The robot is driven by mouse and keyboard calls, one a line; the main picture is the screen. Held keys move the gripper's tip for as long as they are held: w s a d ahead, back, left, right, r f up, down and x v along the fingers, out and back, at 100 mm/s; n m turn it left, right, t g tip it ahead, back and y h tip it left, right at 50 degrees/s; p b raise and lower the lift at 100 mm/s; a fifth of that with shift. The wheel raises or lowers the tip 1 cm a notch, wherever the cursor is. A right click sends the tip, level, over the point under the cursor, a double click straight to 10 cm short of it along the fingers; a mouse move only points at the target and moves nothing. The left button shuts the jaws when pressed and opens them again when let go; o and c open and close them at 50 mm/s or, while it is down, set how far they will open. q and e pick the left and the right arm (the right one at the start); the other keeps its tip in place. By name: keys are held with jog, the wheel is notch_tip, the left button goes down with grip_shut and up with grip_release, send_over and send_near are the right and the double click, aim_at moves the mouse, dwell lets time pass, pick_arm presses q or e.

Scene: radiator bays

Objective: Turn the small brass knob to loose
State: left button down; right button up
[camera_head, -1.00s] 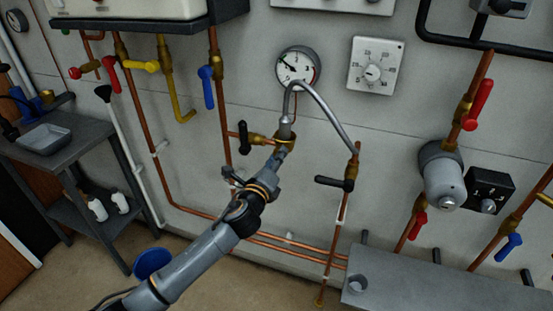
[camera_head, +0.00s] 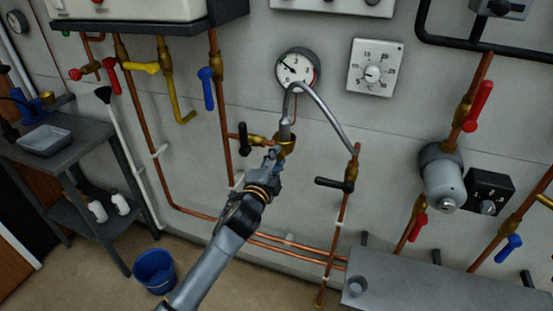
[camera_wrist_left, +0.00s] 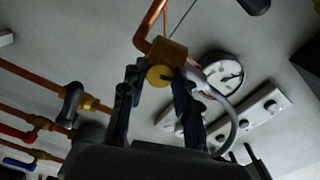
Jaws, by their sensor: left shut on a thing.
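The small brass knob (camera_wrist_left: 160,76) is a round yellow disc on the front of a brass fitting (camera_wrist_left: 167,53) in the left wrist view. My left gripper (camera_wrist_left: 158,80) has one dark finger on each side of the knob and is shut on it. In the head view the left gripper (camera_head: 277,156) is at the brass fitting (camera_head: 286,144) below the grey hose, and it hides the knob there. I cannot read a mark for the knob's setting. My right gripper is in neither view.
A grey hose (camera_head: 325,112) arches from the fitting to a pipe with a black lever (camera_head: 334,184). Another black lever (camera_head: 243,136) sits just left of the fitting. A gauge (camera_head: 297,68) hangs above. A blue bucket (camera_head: 155,271) stands on the floor.

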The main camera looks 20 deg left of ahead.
pick_arm(q)
jog(key=shift+n+p, duration=1.85)
jog(key=shift+n, duration=5.45)
jog(key=c, duration=1)
grip_release()
jog(key=shift+s, duration=0.1)
jog(key=shift+s+f, duration=0.1)
jog(key=shift+s, duration=0.15)
jog(key=s, duration=1.1)
jog(key=shift+s+a, duration=0.2)
